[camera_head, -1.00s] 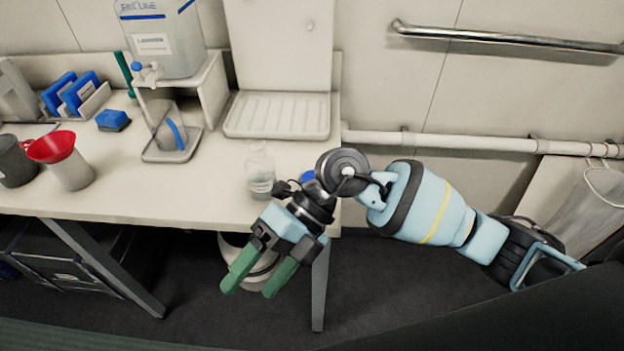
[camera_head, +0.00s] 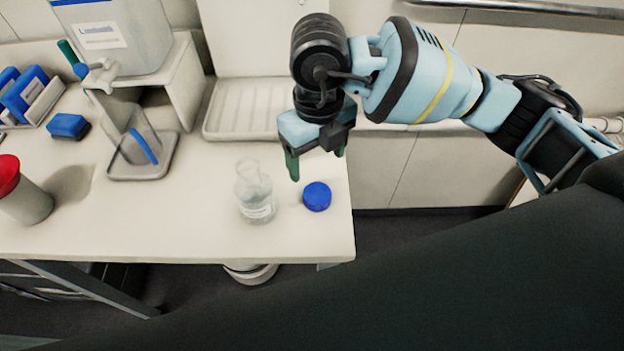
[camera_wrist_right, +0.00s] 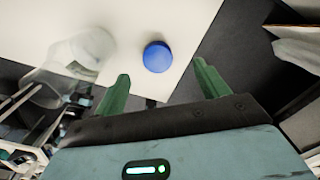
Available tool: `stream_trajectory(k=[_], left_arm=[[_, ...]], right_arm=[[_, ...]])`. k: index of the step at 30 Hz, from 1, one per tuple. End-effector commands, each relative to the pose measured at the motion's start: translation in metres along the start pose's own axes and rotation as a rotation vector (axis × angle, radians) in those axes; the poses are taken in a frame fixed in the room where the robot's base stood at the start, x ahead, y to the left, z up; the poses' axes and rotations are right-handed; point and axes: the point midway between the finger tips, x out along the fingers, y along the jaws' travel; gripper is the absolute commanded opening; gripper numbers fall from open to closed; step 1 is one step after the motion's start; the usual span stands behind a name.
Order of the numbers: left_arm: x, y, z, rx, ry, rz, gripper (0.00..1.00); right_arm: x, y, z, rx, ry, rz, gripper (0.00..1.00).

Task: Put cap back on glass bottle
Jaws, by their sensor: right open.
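The clear glass bottle (camera_head: 255,192) stands upright and uncapped near the right front part of the table; it also shows in the right wrist view (camera_wrist_right: 88,48). The blue cap (camera_head: 317,196) lies on the table just right of the bottle, close to the table's right edge. In the right wrist view the cap (camera_wrist_right: 157,56) sits ahead of and between the fingertips. My right gripper (camera_head: 316,166) is open and empty, its green fingers pointing down above and behind the cap, not touching it. My left gripper is not in view.
A white ribbed tray (camera_head: 243,127) lies behind the bottle. A blue sponge (camera_head: 68,126) and a red-topped cup (camera_head: 27,203) are further left. Table around bottle is clear.

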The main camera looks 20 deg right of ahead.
Motion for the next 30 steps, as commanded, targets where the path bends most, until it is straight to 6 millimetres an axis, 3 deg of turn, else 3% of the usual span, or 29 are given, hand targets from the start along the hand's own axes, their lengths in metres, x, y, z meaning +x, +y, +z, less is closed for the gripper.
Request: stream_trajectory(k=[7, 16, 30], left_arm=[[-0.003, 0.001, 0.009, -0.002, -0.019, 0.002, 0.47], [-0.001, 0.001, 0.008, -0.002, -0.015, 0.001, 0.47], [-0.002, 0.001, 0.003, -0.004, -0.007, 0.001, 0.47]], right_arm=[[0.001, 0.0, 0.0, -0.001, 0.0, 0.001, 0.74], [0.025, 0.001, -0.001, -0.001, 0.002, 0.002, 0.74], [0.036, 0.003, -0.003, -0.001, 0.002, 0.002, 0.74]])
